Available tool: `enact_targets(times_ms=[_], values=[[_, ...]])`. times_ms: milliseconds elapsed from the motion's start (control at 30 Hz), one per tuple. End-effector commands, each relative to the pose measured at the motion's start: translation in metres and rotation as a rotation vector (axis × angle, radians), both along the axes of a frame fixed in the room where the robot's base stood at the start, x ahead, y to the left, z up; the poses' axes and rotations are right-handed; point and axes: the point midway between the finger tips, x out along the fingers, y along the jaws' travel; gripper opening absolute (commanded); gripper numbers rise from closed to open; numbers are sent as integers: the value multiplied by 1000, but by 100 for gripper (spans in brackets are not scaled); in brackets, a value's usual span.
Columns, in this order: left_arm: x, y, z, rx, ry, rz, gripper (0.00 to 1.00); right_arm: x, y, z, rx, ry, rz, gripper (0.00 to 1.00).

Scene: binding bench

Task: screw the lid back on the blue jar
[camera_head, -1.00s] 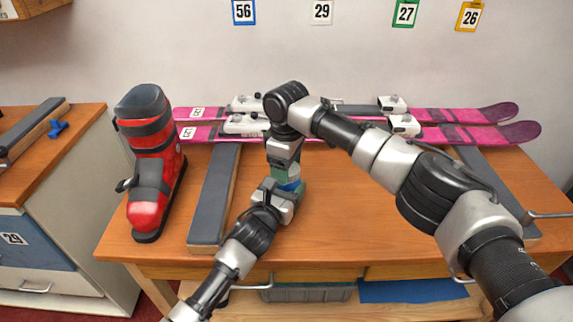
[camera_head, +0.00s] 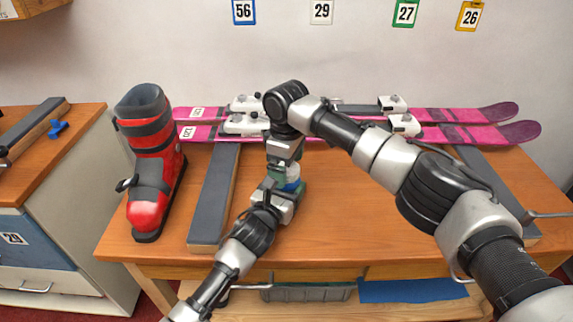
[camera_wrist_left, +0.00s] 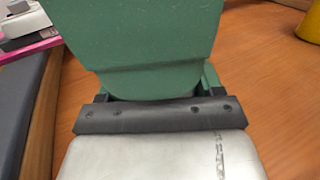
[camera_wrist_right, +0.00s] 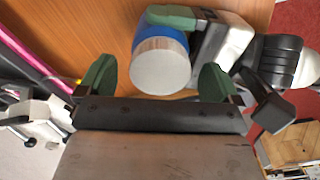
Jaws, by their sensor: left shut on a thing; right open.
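The blue jar (camera_head: 292,186) stands upright near the front of the bench, partly hidden by my grippers. In the right wrist view, a blue band of the jar (camera_wrist_right: 172,37) shows below a pale grey round lid (camera_wrist_right: 160,70). The lid sits on top of the jar; I cannot tell how tightly. My left gripper (camera_head: 285,193) is shut on the jar from the side; one green finger fills much of the left wrist view (camera_wrist_left: 150,45). My right gripper (camera_head: 284,168) points down above the jar. Its green fingers are open, apart on either side of the lid (camera_wrist_right: 160,82).
A red ski boot (camera_head: 150,170) and a grey-topped bar (camera_head: 214,195) stand left of the jar. Pink skis (camera_head: 455,116) lie along the back. The bench top (camera_head: 390,220) right of the jar is clear. A yellow object (camera_wrist_left: 310,25) edges into the left wrist view.

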Motion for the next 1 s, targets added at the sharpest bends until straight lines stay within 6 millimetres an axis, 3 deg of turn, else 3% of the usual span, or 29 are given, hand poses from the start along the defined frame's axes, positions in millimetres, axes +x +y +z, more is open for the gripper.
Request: enact_targets(times_ms=[167,400,600,1000], values=[[0,0,0,0,1,0,0,1,1,23,3,-4,0,94],[0,0,0,0,1,0,0,1,1,75,2,-4,0,94],[0,0,0,0,1,0,0,0,1,107,1,-3,0,94],[0,0,0,0,1,0,0,0,0,119,1,0,0,94]])
